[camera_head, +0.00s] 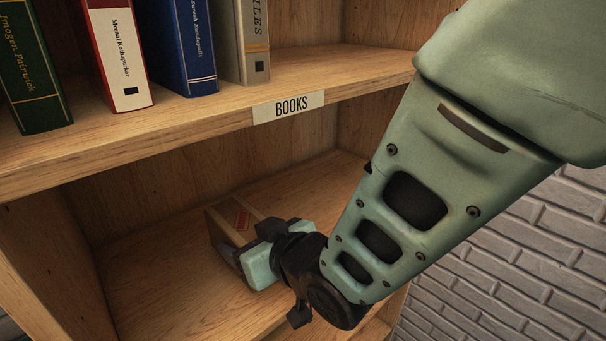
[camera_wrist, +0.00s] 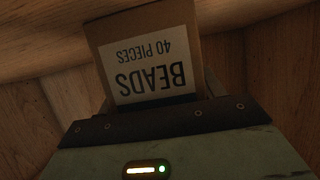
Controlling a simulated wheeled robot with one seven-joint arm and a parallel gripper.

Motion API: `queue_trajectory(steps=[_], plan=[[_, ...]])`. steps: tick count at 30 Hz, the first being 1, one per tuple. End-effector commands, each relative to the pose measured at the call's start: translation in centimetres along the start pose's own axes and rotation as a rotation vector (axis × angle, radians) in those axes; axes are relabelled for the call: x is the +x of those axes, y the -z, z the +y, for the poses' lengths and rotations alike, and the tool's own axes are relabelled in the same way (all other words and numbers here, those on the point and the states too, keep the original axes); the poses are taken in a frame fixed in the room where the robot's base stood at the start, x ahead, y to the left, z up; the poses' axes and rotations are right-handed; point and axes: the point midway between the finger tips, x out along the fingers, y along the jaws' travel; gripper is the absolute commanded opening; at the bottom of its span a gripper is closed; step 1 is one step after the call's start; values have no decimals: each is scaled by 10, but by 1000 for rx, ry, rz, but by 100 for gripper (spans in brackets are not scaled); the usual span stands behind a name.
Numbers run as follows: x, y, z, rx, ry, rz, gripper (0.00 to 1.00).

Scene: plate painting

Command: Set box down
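A brown cardboard box (camera_head: 232,219) is inside the lower shelf compartment, with a red mark on its top. In the wrist view the box (camera_wrist: 143,22) fills the space between my fingers, and its label reads "BEADS 40 PIECES" upside down. My gripper (camera_head: 243,246) reaches into the compartment from the right, with its fingers at the box's sides, and appears shut on it. The gripper body hides part of the box. The box is at or just above the lower shelf board (camera_head: 165,285); I cannot tell whether its underside touches.
The upper shelf (camera_head: 180,118) holds several upright books (camera_head: 185,45) and carries a "BOOKS" label (camera_head: 288,106) on its front edge, above my gripper. The lower board is bare to the left of the box. A brick wall (camera_head: 520,255) stands at the right.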

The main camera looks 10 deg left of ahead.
Motion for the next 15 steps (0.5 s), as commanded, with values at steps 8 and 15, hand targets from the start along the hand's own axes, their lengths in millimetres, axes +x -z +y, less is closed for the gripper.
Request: queue_trajectory(steps=[8, 15], plan=[[0, 0, 0, 0, 0, 0, 87], [-9, 3, 0, 1, 0, 1, 87]])
